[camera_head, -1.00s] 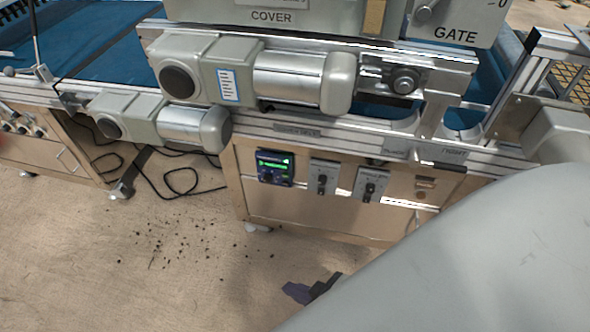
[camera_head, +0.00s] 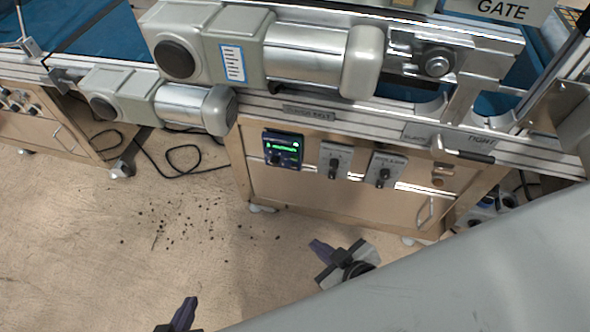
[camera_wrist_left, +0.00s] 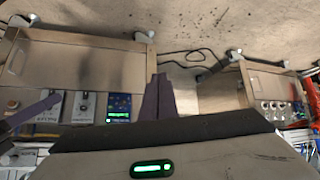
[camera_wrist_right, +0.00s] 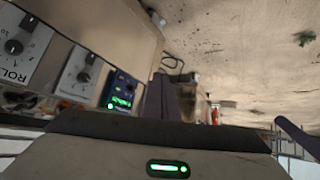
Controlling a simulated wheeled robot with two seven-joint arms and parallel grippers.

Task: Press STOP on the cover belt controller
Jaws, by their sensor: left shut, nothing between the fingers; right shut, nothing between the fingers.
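The cover belt controller (camera_head: 283,148) is a small dark blue box with a lit green display, on the wooden cabinet front under a label plate. It also shows in the left wrist view (camera_wrist_left: 118,108) and the right wrist view (camera_wrist_right: 122,91). Its separate buttons are too small to read. My right gripper (camera_head: 318,247) is shut and empty, with dark purple fingers, below and apart from the controller. My left gripper (camera_head: 187,308) is shut and empty at the bottom edge, farther from the controller. Both pairs of fingertips show closed together in their wrist views.
Two grey dial boxes (camera_head: 335,161) sit right of the controller. Motor housings (camera_head: 270,55) and an aluminium rail (camera_head: 350,125) overhang the cabinet (camera_head: 300,192). Black cables (camera_head: 180,155) and dark crumbs lie on the floor at left. The floor before the cabinet is otherwise clear.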

